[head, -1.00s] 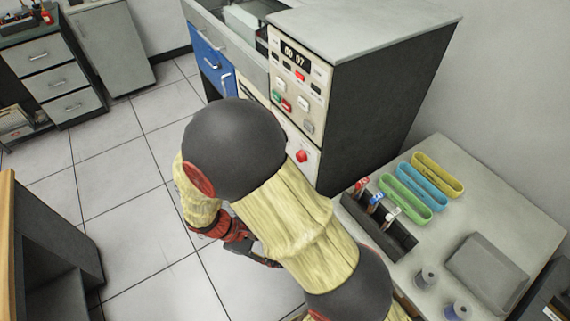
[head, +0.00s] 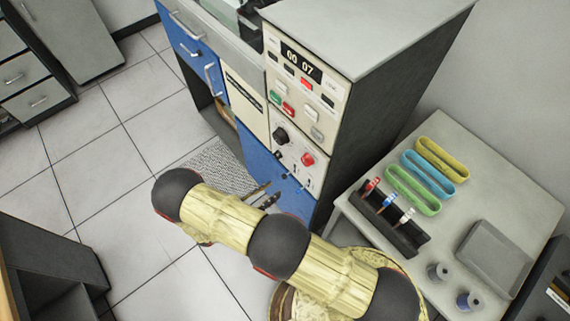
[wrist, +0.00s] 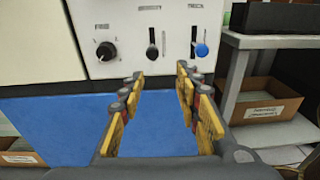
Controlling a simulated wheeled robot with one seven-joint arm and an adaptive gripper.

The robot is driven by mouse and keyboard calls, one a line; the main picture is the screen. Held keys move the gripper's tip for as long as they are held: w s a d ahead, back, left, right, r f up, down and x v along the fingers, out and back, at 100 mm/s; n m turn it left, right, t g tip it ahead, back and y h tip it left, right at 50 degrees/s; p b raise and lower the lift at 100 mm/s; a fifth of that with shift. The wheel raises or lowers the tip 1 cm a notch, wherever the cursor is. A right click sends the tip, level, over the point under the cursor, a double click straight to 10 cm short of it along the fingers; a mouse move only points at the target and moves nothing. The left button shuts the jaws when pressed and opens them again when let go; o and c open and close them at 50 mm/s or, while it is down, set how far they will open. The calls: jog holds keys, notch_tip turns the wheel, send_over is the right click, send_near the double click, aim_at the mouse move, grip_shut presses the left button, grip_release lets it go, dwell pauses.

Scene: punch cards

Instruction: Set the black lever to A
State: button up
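The black lever (wrist: 152,53) sits in a vertical slot on the pale machine panel in the wrist view, at about mid-slot or a little below. Its position letters are too small to read. A blue lever (wrist: 201,50) is in the slot to its right. My gripper (wrist: 158,85) is open and empty, its yellow-padded fingers spread below and in front of the black lever, apart from it. In the head view my gripper (head: 266,196) is beside the lower blue front of the machine.
A black knob (wrist: 105,51) is left of the levers. A red button (head: 308,159) is on the panel above. A side table (head: 460,140) with colored trays and a dark rack (head: 400,235) stands right of the machine. Tiled floor is clear at left.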

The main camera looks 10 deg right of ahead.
aim_at(284, 175)
jog(key=shift+t, duration=0.4)
jog(key=w+d, duration=0.1)
jog(key=d, duration=0.1)
jog(key=w+d+r, duration=0.1)
jog(key=w+d, duration=0.3)
jog(key=shift+r+b, duration=0.3)
jog(key=shift+r, duration=0.1)
jog(key=shift+c, duration=0.6)
grip_shut()
